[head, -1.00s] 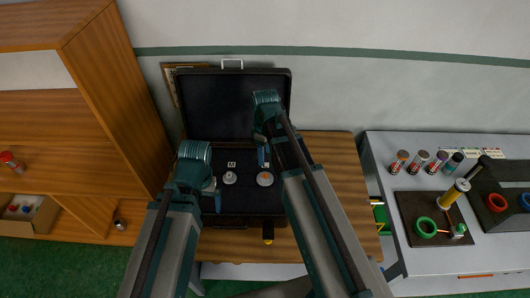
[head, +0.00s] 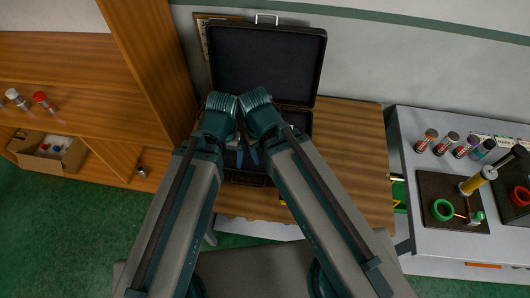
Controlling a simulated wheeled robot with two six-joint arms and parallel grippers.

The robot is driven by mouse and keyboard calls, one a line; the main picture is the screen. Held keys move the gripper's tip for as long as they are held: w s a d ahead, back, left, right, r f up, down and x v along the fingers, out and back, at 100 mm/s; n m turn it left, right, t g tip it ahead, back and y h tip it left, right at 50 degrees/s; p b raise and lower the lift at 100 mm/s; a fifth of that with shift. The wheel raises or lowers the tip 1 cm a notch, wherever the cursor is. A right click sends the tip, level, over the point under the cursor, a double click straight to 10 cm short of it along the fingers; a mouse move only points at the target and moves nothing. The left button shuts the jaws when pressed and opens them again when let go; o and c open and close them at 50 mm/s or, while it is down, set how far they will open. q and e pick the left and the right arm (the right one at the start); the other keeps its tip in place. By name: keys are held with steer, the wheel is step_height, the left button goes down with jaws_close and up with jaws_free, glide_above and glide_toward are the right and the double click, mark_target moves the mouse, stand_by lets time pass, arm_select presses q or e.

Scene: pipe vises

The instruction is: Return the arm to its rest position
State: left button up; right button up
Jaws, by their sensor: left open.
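Both my arms reach forward over the open black case on the wooden table, and their wrists nearly meet in front of its raised lid. My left gripper (head: 239,159) points down over the case's lower half; its bluish fingertips show only in part, but it is open. I see nothing held in it. My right gripper (head: 254,156) hangs close beside it on the right, mostly hidden by its own wrist, so its jaws cannot be read. Neither arm is folded back; both stretch out from the bottom of the view.
The open case (head: 266,65) stands on the wooden table (head: 352,150), whose right part is clear. A grey bench (head: 420,245) at right holds several cylinders, a dark tray with a green ring (head: 443,210), and a yellow cylinder (head: 474,183). Wooden shelves (head: 75,85) stand at left.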

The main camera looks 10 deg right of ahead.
steer(key=shift+f, duration=0.1)
step_height(320, 180, down, 10)
steer(key=b, duration=1)
steer(key=shift+c, duration=0.4)
